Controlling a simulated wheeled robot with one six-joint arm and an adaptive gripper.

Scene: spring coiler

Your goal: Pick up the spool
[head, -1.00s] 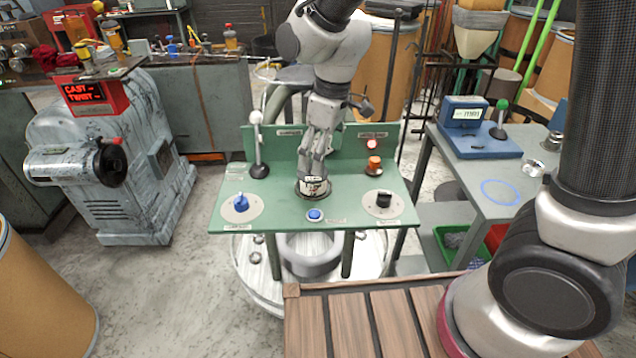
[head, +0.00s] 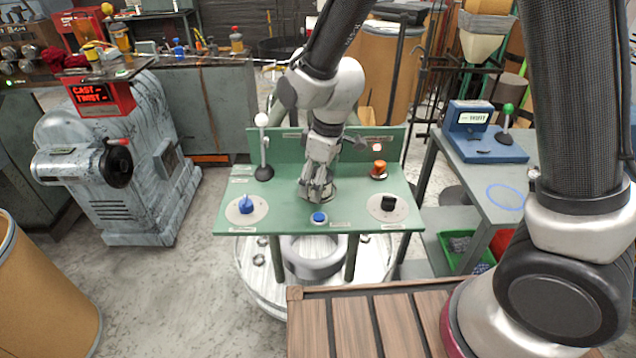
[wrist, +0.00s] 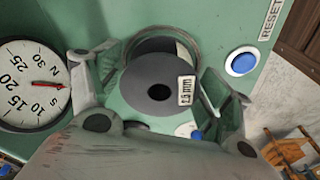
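The spool (wrist: 146,78) is a grey disc with a dark centre hole and a white "2.5 mm" label, in the middle of the wrist view. It sits in front of a round metal-rimmed recess (wrist: 196,50) in the green bench top. My gripper (wrist: 158,88) has one finger on each side of the spool, close to its edges. I cannot tell whether the fingers press on it or whether it is raised. In the head view, my gripper (head: 316,193) points down at the middle of the green bench (head: 285,203) and mostly hides the spool.
A blue button (head: 319,217) lies just in front of my gripper. A blue knob (head: 246,205), a black knob (head: 388,204), a white-topped lever (head: 263,150) and an orange knob (head: 379,169) surround it. A dial (wrist: 30,85) is at the left in the wrist view.

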